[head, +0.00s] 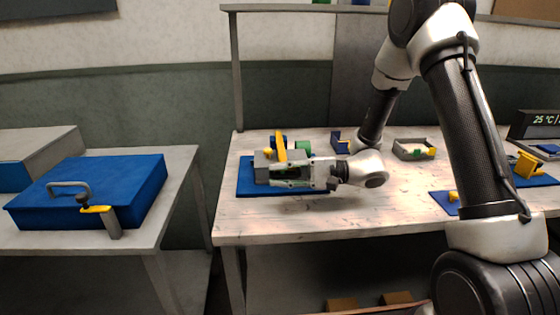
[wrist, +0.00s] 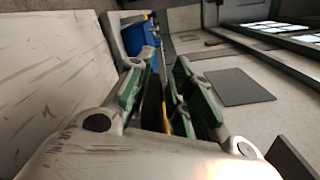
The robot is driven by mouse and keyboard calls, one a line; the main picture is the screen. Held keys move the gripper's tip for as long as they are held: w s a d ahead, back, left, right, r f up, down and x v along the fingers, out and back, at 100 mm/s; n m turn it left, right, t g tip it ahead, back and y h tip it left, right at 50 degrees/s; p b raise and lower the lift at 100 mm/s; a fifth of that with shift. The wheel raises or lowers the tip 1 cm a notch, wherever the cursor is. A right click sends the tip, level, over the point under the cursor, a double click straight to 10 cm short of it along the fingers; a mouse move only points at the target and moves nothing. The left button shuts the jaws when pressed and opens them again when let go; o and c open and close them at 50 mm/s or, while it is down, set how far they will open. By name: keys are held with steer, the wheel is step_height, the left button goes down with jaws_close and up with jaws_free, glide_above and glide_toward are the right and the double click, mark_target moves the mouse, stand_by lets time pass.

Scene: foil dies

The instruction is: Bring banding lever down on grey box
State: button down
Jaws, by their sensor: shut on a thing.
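The grey box (head: 262,161) sits on a blue mat (head: 246,184) on the wooden bench. The yellow banding lever (head: 281,146) stands up beside it, tilted slightly. My gripper (head: 276,177) reaches in from the right, low at the near side of the box. In the wrist view the yellow lever (wrist: 163,92) runs as a thin strip between the green-padded fingers of my gripper (wrist: 158,80), which are shut on it. My fingers hide the lower part of the lever and part of the box in the head view.
A green and blue part (head: 303,148) stands just behind the box. A grey tray (head: 413,149), a blue bin (head: 341,141) and a yellow clamp (head: 527,165) are farther right. A blue case (head: 100,185) lies on the left table. The bench front is clear.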

steer(key=shift+s+f, duration=0.2)
steer(key=shift+f, duration=0.45)
steer(key=c, duration=1.5)
jaws_free()
steer(key=shift+w, duration=0.1)
